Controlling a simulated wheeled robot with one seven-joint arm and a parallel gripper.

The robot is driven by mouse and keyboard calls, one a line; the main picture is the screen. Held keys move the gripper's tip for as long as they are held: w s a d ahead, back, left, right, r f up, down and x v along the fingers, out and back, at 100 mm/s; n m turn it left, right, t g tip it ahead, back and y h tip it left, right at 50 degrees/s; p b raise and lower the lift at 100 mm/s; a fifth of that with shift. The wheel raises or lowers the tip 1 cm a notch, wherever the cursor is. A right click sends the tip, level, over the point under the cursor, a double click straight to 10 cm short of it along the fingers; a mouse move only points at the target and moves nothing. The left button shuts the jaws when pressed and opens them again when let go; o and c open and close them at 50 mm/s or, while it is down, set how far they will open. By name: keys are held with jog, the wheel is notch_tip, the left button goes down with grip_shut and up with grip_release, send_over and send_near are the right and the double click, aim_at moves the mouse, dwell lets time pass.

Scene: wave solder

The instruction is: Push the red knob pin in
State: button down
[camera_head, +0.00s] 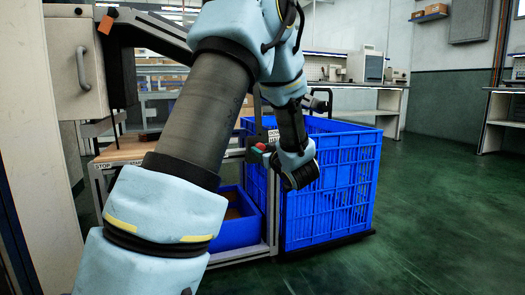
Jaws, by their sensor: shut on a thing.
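A small red piece (261,146), which looks like the red knob pin, shows left of my wrist, near the top left corner of the blue crate. My gripper (269,154) is at the end of my bent-down arm and points left. Its dark jaws are small in the picture and partly covered by my wrist. They are shut on the red knob pin, as far as I can make out. The pin's shaft and the hole it sits in are hidden, so I cannot tell how deep it is.
A large blue crate (335,190) stands right of a metal frame (272,205). A smaller blue bin (237,235) sits low in the frame. A wooden-topped bench (125,150) and a grey cabinet (75,65) are at left. The green floor (440,220) at right is clear.

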aim_at(262, 149)
dwell(0.3)
jog(key=shift+p+x, duration=0.65)
jog(key=shift+x, duration=0.55)
jog(key=shift+w, duration=0.4)
jog(key=shift+a, duration=0.1)
jog(key=shift+c, duration=2.2)
grip_release()
jog(key=p+v, duration=0.4)
jog(key=v, duration=0.6)
jog(key=shift+s+d, duration=0.2)
jog(key=shift+s, duration=0.15)
